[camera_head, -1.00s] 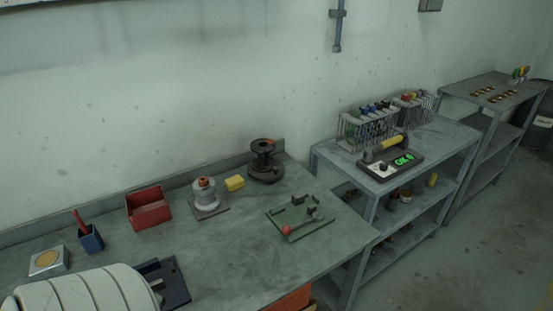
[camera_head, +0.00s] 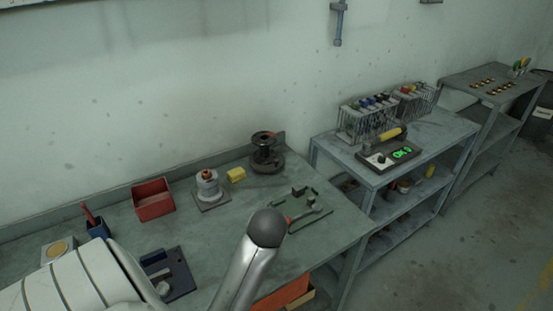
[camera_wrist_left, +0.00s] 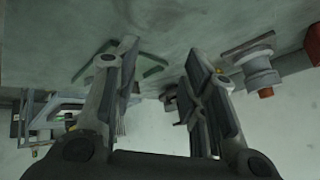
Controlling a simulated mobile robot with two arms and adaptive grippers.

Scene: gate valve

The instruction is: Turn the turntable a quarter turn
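A dark round stand with a spool-like upright part and an orange-brown top, which looks like the turntable (camera_head: 265,160), is at the back right of the workbench. In the left wrist view, which shows the scene upside down, my left gripper (camera_wrist_left: 162,54) has its two fingers spread apart with nothing between them. The turntable is mostly hidden behind the fingers there. My left gripper cannot be made out in the head view; a metal arm link of mine rises at the bench's front. My right gripper is in neither view.
On the workbench (camera_head: 215,245) are a red bin (camera_head: 152,200), a grey cylinder on a plate (camera_head: 208,188), a yellow block (camera_head: 236,174) and a green fixture (camera_head: 305,212). A shelf unit (camera_head: 375,178) with racks stands to the right.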

